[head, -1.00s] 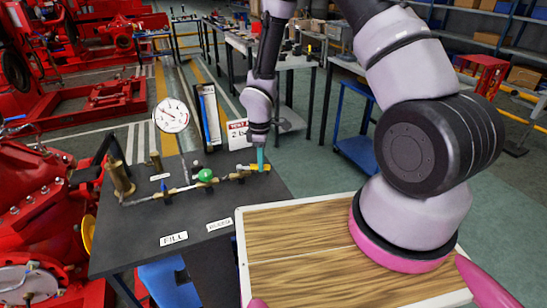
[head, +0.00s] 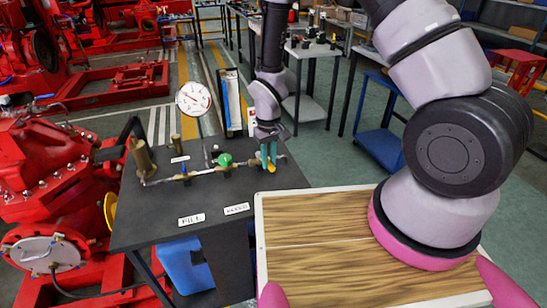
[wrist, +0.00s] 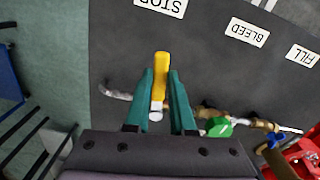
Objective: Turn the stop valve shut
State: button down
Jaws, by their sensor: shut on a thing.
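The stop valve's yellow lever (wrist: 161,75) sits between the teal fingers of my gripper (wrist: 160,73) in the wrist view. My gripper is shut on it. The lever points toward the STOP label (wrist: 161,6), roughly crosswise to the pipe. Its white pivot end (wrist: 155,115) shows between the fingers. In the head view my gripper (head: 268,158) reaches down at the right end of the pipe line, and the yellow lever tip (head: 271,168) shows at the fingers. The fingers hide part of the valve body.
A green knob (head: 225,160) and a blue handle (wrist: 271,142) sit along the same pipe. A pressure gauge (head: 194,99) and a brass cylinder (head: 142,158) stand on the dark bench (head: 150,225). FILL (head: 191,220) and BLEED (head: 236,209) labels lie in front. Red pump machinery is at left.

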jog(key=shift+s+a+m, duration=0.2)
jog(key=shift+a+m, duration=0.55)
jog(key=shift+m, duration=0.35)
jog(key=c, duration=0.8)
grip_release()
jog(key=shift+o, duration=0.2)
notch_tip(320, 180, up, 11)
jog(key=shift+f, duration=0.1)
